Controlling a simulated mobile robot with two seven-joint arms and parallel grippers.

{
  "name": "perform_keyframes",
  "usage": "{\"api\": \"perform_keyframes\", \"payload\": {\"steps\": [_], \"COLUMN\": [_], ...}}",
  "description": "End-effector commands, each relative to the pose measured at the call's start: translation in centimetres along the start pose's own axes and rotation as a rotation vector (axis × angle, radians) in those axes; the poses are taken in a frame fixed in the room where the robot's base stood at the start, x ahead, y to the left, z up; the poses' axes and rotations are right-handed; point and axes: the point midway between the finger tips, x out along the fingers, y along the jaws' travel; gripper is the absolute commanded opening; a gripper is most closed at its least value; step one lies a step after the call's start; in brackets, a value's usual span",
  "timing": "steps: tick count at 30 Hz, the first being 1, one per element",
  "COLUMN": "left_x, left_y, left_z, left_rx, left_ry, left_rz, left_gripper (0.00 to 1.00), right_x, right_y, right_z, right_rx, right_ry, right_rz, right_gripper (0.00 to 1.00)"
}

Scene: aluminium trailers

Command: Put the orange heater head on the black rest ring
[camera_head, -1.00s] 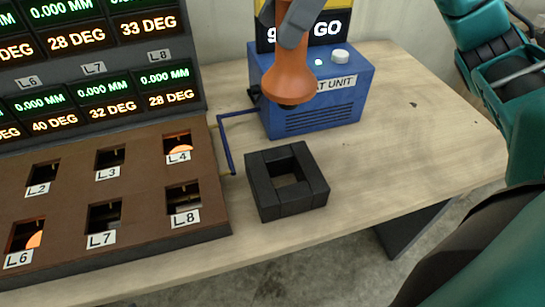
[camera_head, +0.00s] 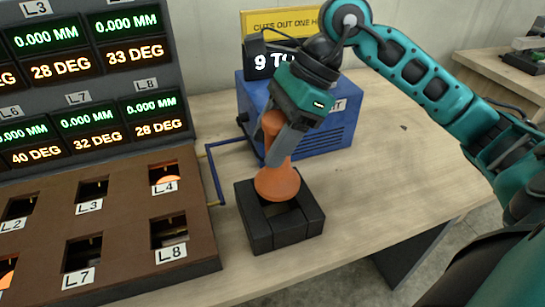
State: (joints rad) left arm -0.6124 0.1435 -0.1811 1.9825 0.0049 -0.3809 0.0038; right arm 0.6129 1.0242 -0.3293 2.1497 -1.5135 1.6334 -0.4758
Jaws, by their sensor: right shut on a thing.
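The orange heater head (camera_head: 278,181) is upright, with its wide lower end over the black rest ring (camera_head: 262,236). It hides the back part of the ring's square opening; I cannot tell whether it touches the ring. My right gripper (camera_head: 279,145), at the end of the teal arm coming from the right, is shut on the heater head's narrower upper part. The black rest ring is a square frame lying on the wooden bench. My left gripper is not in view.
The blue heat unit (camera_head: 325,137) stands behind the ring, partly hidden by my right gripper. A blue bent rod (camera_head: 214,175) stands left of the ring. A brown panel with labelled openings (camera_head: 130,222) fills the left, below a display board (camera_head: 70,75). The bench (camera_head: 400,165) is clear to the right.

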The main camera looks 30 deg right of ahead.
Motion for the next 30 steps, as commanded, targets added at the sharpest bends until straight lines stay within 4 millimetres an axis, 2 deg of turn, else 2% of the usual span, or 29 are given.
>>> {"api": "perform_keyframes", "payload": {"steps": [9, 23, 24, 30], "left_x": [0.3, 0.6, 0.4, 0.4], "left_y": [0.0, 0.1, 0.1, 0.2], "left_z": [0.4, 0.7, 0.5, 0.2], "left_rx": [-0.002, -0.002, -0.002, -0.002], "left_ry": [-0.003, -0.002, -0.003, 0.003], "left_rz": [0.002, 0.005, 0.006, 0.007], "left_gripper": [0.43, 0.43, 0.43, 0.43], "right_x": [3.0, 3.6, 3.6, 3.6], "right_y": [0.0, -0.1, 0.0, 0.0], "right_z": [-1.7, -2.1, -2.1, -2.1], "right_rx": [0.0, -0.002, 0.0, 0.0], "right_ry": [-0.002, -0.003, 0.0, 0.0], "right_rz": [-0.002, -0.004, 0.0, 0.0], "right_gripper": [0.0, 0.0, 0.6, 0.79]}}
